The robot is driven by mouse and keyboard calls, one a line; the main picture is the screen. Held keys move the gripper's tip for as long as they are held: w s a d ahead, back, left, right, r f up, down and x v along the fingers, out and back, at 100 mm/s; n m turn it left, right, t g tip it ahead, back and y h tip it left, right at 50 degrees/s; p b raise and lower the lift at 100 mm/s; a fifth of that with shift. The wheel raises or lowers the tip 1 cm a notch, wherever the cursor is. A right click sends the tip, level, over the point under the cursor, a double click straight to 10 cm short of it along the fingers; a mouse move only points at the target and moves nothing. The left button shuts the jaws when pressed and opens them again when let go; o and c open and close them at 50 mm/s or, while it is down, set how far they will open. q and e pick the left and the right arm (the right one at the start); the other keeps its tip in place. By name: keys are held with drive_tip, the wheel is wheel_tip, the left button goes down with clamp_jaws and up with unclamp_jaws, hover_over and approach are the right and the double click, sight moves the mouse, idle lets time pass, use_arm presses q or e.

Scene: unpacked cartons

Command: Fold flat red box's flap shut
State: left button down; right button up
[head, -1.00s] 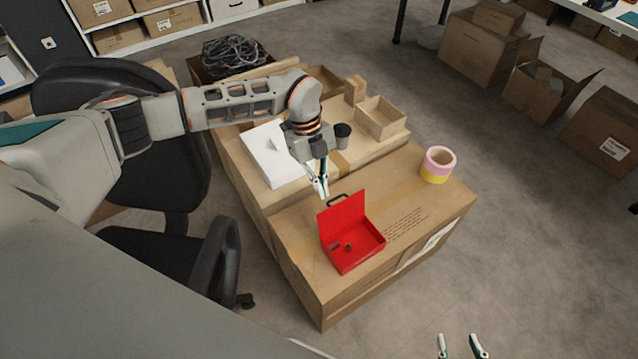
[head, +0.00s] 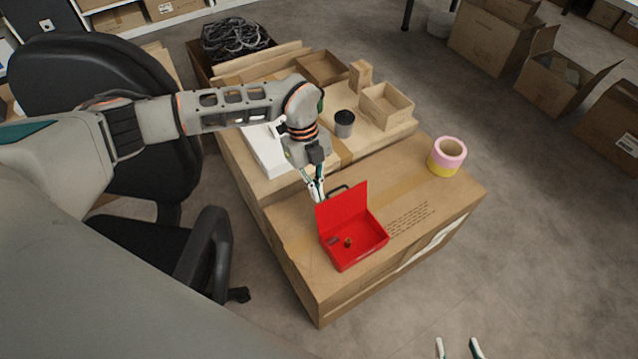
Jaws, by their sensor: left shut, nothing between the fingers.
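The flat red box (head: 360,251) stands on the large cardboard carton, with its flap (head: 343,208) standing up along its far left side. Small brownish items (head: 347,242) lie inside it. A dark handle shows behind the flap. My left gripper (head: 318,196) is shut and empty, its fingertips pointing down just behind the flap's upper left corner. I cannot tell whether the tips touch the flap. My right gripper (head: 459,348) shows at the bottom edge, its two fingertips apart, open with nothing between them.
The large carton (head: 290,262) has bare top around the red box. A pink and yellow tape roll (head: 436,168) stands near its right corner. Behind are a dark cup (head: 344,130), a small open box (head: 375,110) and a white item (head: 262,150). A black chair (head: 150,245) stands left.

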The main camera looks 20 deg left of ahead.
use_arm(q)
drive_tip(key=shift+s+d+f+b, duration=0.35)
drive_tip(key=shift+s+d, duration=0.15)
drive_tip(key=shift+d, duration=0.25)
drive_tip(key=shift+s+d+f+b, duration=0.3)
drive_tip(key=shift+s+d, duration=0.2)
drive_tip(key=shift+d, duration=0.2)
drive_tip(key=shift+s+d+f+b, duration=0.35)
drive_tip(key=shift+s+d, duration=0.15)
drive_tip(key=shift+d, duration=0.25)
drive_tip(key=s+d+f, duration=0.1)
drive_tip(key=d, duration=0.1)
drive_tip(key=s+d+f, duration=0.1)
drive_tip(key=d, duration=0.1)
drive_tip(key=s+d+f, duration=0.2)
drive_tip(key=shift+f+p, duration=0.1)
drive_tip(key=shift+p, duration=0.2)
drive_tip(key=shift+s+d+f, duration=0.1)
drive_tip(key=shift+d+f, duration=0.05)
drive_tip(key=shift+f, duration=0.45)
wheel_tip(320, 180, up, 11)
drive_tip(key=p, duration=0.8)
use_arm(e)
drive_tip(key=shift+s+d+r, duration=0.1)
drive_tip(key=shift+d+r, duration=0.1)
drive_tip(key=shift+r, duration=0.4)
drive_tip(key=shift+s+d+r, duration=0.1)
drive_tip(key=shift+d+r, duration=0.05)
drive_tip(key=shift+r, duration=0.45)
